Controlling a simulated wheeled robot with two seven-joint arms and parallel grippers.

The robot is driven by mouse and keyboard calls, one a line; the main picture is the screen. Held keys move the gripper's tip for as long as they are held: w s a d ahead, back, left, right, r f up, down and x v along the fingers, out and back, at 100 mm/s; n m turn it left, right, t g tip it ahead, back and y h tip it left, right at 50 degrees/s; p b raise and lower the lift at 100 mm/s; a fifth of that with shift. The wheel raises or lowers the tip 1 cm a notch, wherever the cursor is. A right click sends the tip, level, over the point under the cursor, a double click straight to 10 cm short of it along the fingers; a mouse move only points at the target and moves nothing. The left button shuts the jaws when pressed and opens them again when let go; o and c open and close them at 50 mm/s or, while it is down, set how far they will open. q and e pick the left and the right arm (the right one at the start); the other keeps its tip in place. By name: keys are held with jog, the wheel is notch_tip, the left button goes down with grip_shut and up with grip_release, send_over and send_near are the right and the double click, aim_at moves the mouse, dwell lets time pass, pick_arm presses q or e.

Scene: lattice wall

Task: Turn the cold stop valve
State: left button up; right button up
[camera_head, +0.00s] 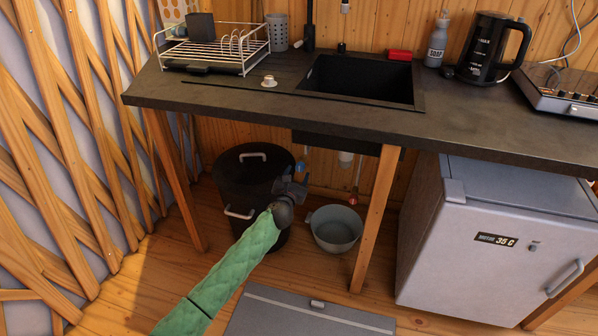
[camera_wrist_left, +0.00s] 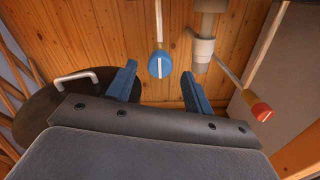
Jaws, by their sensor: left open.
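The cold stop valve has a round blue knob (camera_wrist_left: 160,65) with a white bar across its face, on a pipe against the wood wall. In the head view a small bit of blue (camera_head: 300,166) shows under the sink beside my left gripper (camera_head: 296,184). My left gripper is open, and its two blue fingers (camera_wrist_left: 159,78) show on either side of the blue knob in the wrist view. I cannot tell whether they touch it. A red-knobbed valve (camera_wrist_left: 262,111) is to the right; it also shows in the head view (camera_head: 353,199). My right gripper is not in view.
A black lidded bin (camera_head: 240,167) stands left of my gripper, and a grey basin (camera_head: 336,228) stands on the floor to its right. The dark countertop (camera_head: 250,105) with the sink is above. A wooden leg (camera_head: 377,215) and a small fridge (camera_head: 490,240) are farther right.

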aim_at(300, 169)
pick_arm(q)
jog(key=shift+x, duration=1.55)
jog(key=c, duration=1)
